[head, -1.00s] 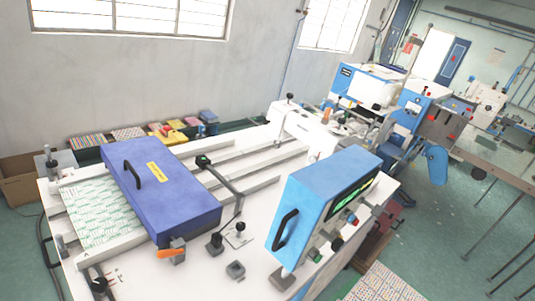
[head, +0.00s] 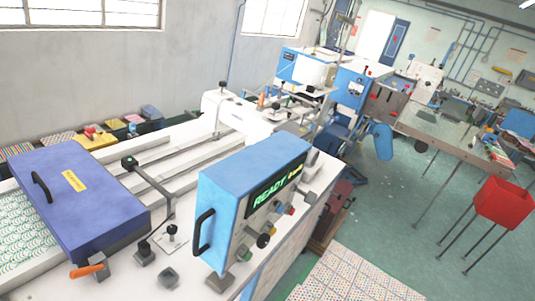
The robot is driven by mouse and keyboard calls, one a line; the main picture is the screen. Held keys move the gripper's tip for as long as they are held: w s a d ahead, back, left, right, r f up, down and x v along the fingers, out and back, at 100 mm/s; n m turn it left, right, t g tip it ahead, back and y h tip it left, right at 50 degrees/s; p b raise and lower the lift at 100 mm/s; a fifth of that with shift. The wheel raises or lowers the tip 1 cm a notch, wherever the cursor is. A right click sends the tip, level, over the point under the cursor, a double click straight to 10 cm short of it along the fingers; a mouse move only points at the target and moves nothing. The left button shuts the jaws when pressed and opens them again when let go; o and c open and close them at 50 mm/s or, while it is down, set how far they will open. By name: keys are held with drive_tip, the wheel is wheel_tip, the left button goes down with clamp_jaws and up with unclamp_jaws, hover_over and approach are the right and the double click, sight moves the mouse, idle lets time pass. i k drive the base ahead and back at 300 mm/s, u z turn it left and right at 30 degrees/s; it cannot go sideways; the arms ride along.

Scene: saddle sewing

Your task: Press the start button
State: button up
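The blue control box (head: 225,180) stands on the front right of the white machine bed, with a black handle on its left end. Its slanted front has a lit display (head: 276,192) that reads READY in green. Below the display is a group of small buttons and knobs, among them a greenish button (head: 243,252), a black knob (head: 263,241) and a red button (head: 290,210). The controls are small and seen at a slant, so I cannot tell for sure which one is the start button. My gripper is not in view.
A purple-blue cover (head: 80,205) with a handle and an orange lever lies on the bed at left. A blue and white machine (head: 350,90) stands behind. A red bin (head: 503,203) on thin legs is at right.

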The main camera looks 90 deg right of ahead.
sight(247, 257)
drive_tip(key=z, duration=3.15)
drive_tip(key=k, duration=1.2)
drive_tip(key=u, duration=0.95)
drive_tip(key=i, duration=0.8)
drive_tip(key=z, duration=0.05)
